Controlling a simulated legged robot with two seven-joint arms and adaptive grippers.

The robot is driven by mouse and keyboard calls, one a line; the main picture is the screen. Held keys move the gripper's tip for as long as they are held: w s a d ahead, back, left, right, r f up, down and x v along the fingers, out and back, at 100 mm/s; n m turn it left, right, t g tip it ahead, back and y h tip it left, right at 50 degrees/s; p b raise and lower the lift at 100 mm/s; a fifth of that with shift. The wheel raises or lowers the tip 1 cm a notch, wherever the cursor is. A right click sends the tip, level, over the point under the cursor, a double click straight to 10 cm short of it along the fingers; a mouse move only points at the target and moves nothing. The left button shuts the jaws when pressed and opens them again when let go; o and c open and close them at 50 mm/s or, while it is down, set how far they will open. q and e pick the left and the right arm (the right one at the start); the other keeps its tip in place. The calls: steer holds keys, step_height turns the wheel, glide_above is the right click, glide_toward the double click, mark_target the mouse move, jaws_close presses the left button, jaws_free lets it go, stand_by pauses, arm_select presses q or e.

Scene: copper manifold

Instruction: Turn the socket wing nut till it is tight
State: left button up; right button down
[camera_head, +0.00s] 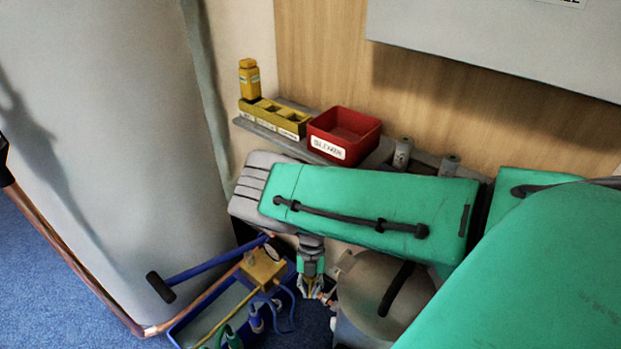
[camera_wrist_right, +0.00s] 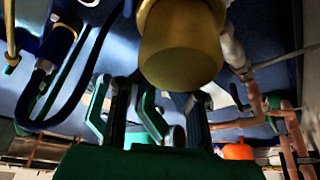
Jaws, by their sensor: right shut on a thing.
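My right gripper (camera_head: 311,283) points down at the lower middle of the head view, below my green forearm. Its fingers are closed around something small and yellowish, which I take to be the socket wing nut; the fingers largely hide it. In the right wrist view the gripper's green and dark fingers (camera_wrist_right: 150,115) reach away from the camera. A thick brass-coloured cylinder (camera_wrist_right: 180,50) fills the upper middle there and covers part of the fingers. I cannot make out the nut's wings or how tight it sits. My left gripper is not in view.
A blue tray (camera_head: 185,325) with a yellow gauge block (camera_head: 263,267), a blue-handled tool (camera_head: 215,263) and hoses lies left of the gripper. A red bin (camera_head: 345,134) and yellow holder (camera_head: 275,118) stand on the shelf behind. Copper pipes (camera_wrist_right: 285,115) run at right in the wrist view.

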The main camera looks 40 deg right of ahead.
mark_target(310, 283)
steer(key=shift+s+a+f, duration=0.2)
steer(key=shift+s+a, duration=0.1)
steer(key=c, duration=1.8)
jaws_free()
steer(key=shift+o, duration=0.8)
steer(key=shift+w, duration=0.15)
steer(key=shift+d, duration=0.1)
steer(key=shift+r, duration=0.1)
steer(key=shift+w+d+r, duration=0.1)
steer(key=shift+w+r, duration=0.05)
steer(key=shift+r, duration=0.05)
steer(key=v, duration=0.6)
steer(key=shift+w+d+r, duration=0.1)
steer(key=shift+d+r, duration=0.05)
steer(key=shift+r, duration=0.2)
